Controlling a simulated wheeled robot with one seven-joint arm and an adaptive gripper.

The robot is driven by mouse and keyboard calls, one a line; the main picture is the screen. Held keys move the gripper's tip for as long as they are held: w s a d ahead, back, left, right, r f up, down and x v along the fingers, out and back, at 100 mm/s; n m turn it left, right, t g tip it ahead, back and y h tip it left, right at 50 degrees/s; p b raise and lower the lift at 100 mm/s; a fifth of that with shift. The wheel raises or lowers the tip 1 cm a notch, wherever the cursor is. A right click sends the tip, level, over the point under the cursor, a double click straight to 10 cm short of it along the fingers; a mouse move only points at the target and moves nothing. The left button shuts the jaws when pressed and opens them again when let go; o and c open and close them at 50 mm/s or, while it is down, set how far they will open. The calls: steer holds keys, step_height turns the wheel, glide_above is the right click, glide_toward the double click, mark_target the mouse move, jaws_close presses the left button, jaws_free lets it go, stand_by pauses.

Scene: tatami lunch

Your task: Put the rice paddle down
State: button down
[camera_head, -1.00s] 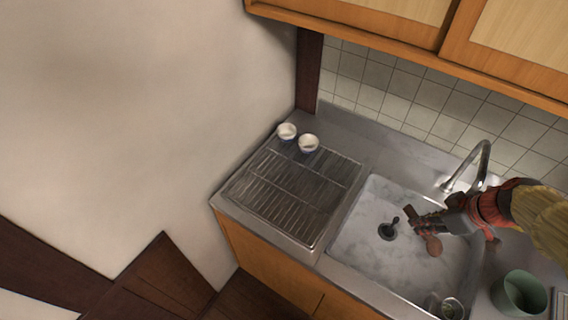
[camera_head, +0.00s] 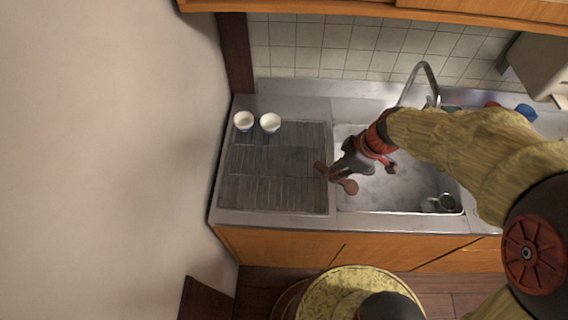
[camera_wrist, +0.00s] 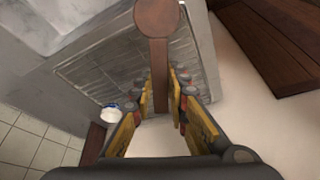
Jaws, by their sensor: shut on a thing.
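The rice paddle (camera_wrist: 157,20) is brown, with a rounded end and a narrower handle. My gripper (camera_wrist: 165,88) is shut on its handle in the wrist view. In the head view my gripper (camera_head: 340,174) holds the paddle (camera_head: 349,186) over the left edge of the sink, beside the drying rack. The paddle is in the air; its exact height cannot be told. The slatted metal drying rack (camera_head: 277,180) lies left of the sink and also shows in the wrist view (camera_wrist: 98,68).
Two small white bowls (camera_head: 244,121) (camera_head: 270,123) stand at the rack's back edge. The sink (camera_head: 385,200) has a tall curved faucet (camera_head: 428,78) behind it and a cup (camera_head: 447,202) at its front right. Most of the rack is bare. A wall rises at left.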

steer(key=w+a+f, duration=0.2)
steer(key=a+f, duration=0.1)
steer(key=w+a+f, duration=0.5)
steer(key=a+f, duration=0.1)
steer(key=shift+w+a+b, duration=0.1)
steer(key=shift+w+b, duration=0.1)
steer(key=shift+b, duration=0.15)
steer(key=shift+w+f, duration=0.1)
steer(key=shift+f, duration=1.45)
steer(key=shift+f+b, duration=0.15)
steer(key=shift+b, duration=0.3)
steer(key=c, duration=1.7)
jaws_free()
steer(key=shift+c, duration=0.2)
